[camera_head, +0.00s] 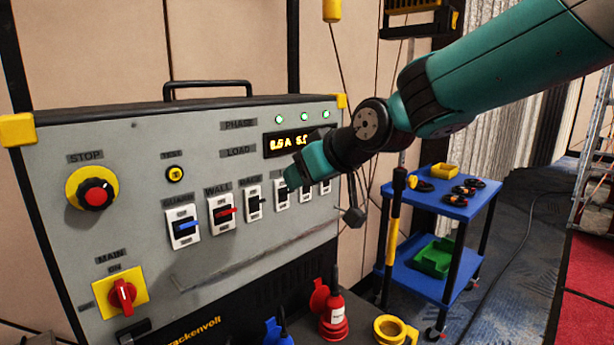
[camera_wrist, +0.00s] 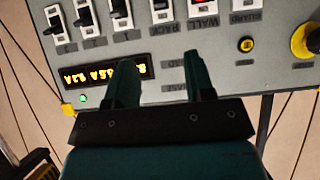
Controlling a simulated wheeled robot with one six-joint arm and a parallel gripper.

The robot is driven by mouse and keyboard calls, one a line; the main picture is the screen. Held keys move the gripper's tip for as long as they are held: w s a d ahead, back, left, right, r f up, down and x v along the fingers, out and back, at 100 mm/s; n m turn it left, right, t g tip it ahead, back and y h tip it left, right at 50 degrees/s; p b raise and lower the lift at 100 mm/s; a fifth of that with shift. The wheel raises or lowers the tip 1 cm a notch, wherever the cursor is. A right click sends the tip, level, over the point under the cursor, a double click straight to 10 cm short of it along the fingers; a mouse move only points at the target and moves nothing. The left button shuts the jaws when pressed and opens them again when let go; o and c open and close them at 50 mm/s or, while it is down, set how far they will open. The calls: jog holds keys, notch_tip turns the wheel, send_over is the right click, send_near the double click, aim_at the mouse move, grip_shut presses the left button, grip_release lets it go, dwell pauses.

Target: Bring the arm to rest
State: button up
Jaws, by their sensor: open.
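My teal arm reaches in from the upper right in the head view, with my gripper (camera_head: 291,177) in front of the grey power panel (camera_head: 130,185). The wrist view shows my gripper (camera_wrist: 160,62) with its two dark teal fingers apart and nothing between them. The fingers point at the panel face near the row of switches and the lit display (camera_head: 298,141). In the head view my gripper hides part of a right-hand switch. I cannot tell whether the fingertips touch the panel.
The panel carries a blue-lever switch (camera_head: 184,227), a red-lever switch (camera_head: 222,213), a red main knob (camera_head: 123,294) and a stop button (camera_head: 93,190). Red (camera_head: 332,315) and yellow (camera_head: 394,330) plugs stand below. A blue cart (camera_head: 457,206) is at right.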

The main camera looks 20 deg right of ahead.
jog(key=shift+s+r, duration=0.15)
jog(key=shift+s, duration=0.05)
dwell(0.4)
jog(key=s+a+f+n+g, duration=0.1)
jog(key=s+a+f+g, duration=0.2)
jog(key=s, duration=0.5)
jog(key=s+a+f+n+g, duration=0.1)
jog(key=s+a+f+g, duration=0.2)
jog(key=s, duration=0.6)
jog(key=s+a+f+n+g, duration=0.1)
jog(key=s+a+f+g, duration=0.2)
jog(key=s, duration=0.5)
jog(key=shift+s+f+g+y, duration=0.2)
jog(key=shift+f+g+y, duration=0.2)
jog(key=shift+g, duration=0.4)
